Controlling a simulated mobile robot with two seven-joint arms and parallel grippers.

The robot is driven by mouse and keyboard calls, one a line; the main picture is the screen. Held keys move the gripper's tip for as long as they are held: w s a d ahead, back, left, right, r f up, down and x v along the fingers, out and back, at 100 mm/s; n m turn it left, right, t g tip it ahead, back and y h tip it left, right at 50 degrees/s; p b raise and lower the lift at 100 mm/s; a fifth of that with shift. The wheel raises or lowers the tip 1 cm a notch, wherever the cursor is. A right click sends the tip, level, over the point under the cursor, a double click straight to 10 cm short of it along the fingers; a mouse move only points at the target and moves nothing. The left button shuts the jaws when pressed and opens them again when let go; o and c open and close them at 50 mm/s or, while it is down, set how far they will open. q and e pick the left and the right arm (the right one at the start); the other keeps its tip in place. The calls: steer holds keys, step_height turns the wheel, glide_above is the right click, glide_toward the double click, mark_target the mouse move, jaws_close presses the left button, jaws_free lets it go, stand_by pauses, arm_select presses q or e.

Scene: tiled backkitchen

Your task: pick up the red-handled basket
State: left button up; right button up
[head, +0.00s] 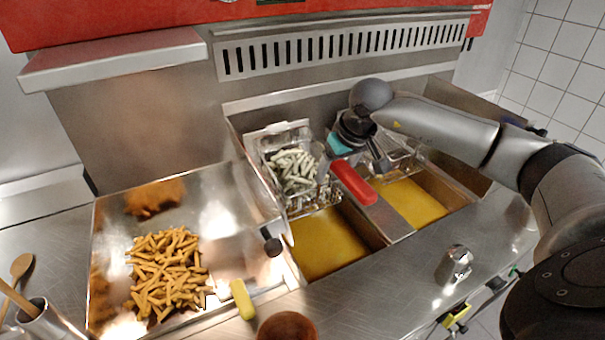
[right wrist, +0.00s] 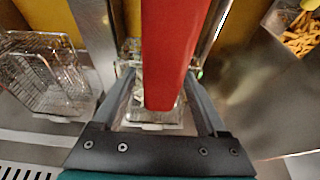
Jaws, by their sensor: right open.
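The red handle (head: 355,184) lies over the divider between the two fryer wells. The wire basket (head: 290,170) with pale fries hangs in the left well; the handle's join to it is hidden by my gripper. My right gripper (head: 349,168) is over the far end of the handle, with fingers apart. In the right wrist view, the red handle (right wrist: 172,50) runs between the open fingers (right wrist: 161,82), with gaps on both sides. Part of a wire basket (right wrist: 150,126) shows beyond it. My left gripper is not in view.
A second wire basket (head: 400,158) hangs in the right well, partly behind my arm. Yellow oil (head: 325,243) fills the wells. A steel tray (head: 110,215) with golden fries stands left. A metal shaker (head: 455,265) stands on the front counter. A vented back panel rises behind.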

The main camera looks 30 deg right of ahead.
steer(key=shift+w+f, duration=0.25)
steer(key=shift+f, duration=0.4)
jaws_close()
steer(key=shift+r, duration=0.1)
stand_by(0.8)
steer(key=shift+w+d+r, duration=0.1)
